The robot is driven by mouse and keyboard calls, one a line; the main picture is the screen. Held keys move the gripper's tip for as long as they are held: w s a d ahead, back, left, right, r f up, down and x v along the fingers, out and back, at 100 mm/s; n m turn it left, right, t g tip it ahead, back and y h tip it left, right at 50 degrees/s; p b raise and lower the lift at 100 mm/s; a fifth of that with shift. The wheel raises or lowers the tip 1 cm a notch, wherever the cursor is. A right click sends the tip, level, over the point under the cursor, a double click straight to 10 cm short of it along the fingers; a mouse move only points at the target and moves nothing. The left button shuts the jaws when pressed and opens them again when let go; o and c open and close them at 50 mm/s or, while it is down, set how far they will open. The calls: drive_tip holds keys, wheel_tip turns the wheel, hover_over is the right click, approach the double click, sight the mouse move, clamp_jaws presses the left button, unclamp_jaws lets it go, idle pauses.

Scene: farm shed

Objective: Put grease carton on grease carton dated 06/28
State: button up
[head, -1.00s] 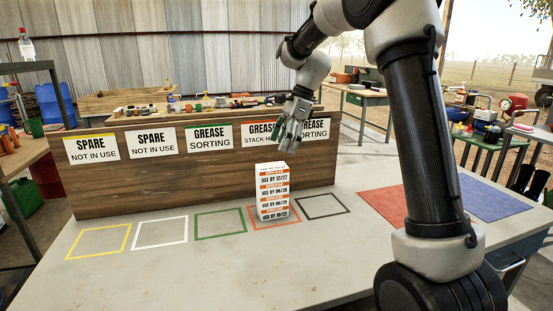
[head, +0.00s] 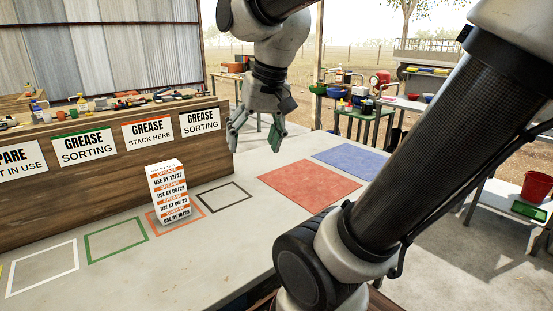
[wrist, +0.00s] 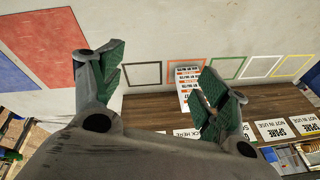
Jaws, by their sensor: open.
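A stack of several white-and-orange grease cartons (head: 169,193) stands upright in the orange outlined square (head: 203,213). Its top label reads USE BY 12/27, and the label below seems to read 06/28; lower dates are too small to read surely. The stack also shows in the wrist view (wrist: 188,88), between my fingers but farther off. My gripper (head: 255,140) is open and empty, in the air to the right of the stack, apart from it. Both green-padded fingers spread wide in the wrist view (wrist: 165,88). No loose grease carton shows.
A wooden board with signs, including GREASE STACK HERE (head: 148,133), stands behind the stack. The black (head: 222,197), green (head: 117,239) and white (head: 42,268) outlined squares are empty. Red (head: 308,190) and blue (head: 361,170) mats lie bare at the right.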

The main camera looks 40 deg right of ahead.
drive_tip(key=s+d+f+n, duration=0.1)
drive_tip(key=s+f+n, duration=0.2)
drive_tip(key=s, duration=0.2)
drive_tip(key=shift+s+d+f+n+t+h, duration=0.15)
drive_tip(key=shift+s+d+n+t+h, duration=0.2)
drive_tip(key=shift+s+n+t+h, duration=0.05)
idle(0.8)
